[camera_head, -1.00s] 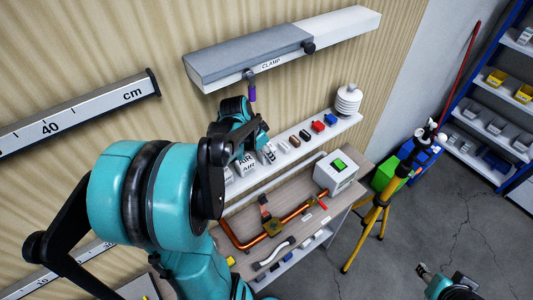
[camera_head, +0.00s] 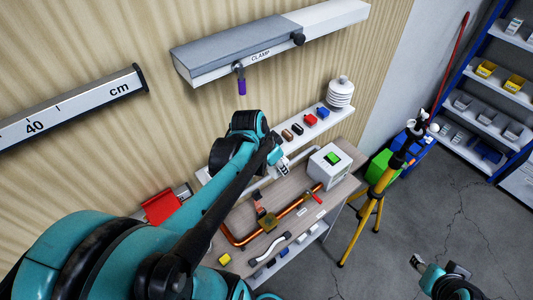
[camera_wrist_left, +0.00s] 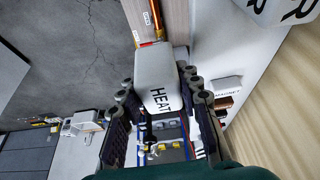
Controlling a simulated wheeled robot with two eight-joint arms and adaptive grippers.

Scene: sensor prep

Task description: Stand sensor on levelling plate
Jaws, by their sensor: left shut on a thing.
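My left gripper (camera_wrist_left: 160,105) is shut on a white block marked HEAT (camera_wrist_left: 155,75), the likely sensor, in the left wrist view. In the head view this gripper (camera_head: 281,160) is above the workbench, beside the wall shelf, and a small white part of the block (camera_head: 284,168) shows at its tip.
The bench holds a copper pipe (camera_head: 300,199), a white box with a green top (camera_head: 329,166) and a grey curved handle (camera_head: 270,247). A shelf (camera_head: 335,122) with small coloured blocks runs along the wall, under a clamp bar (camera_head: 255,50). A yellow tripod (camera_head: 365,220) stands right of the bench.

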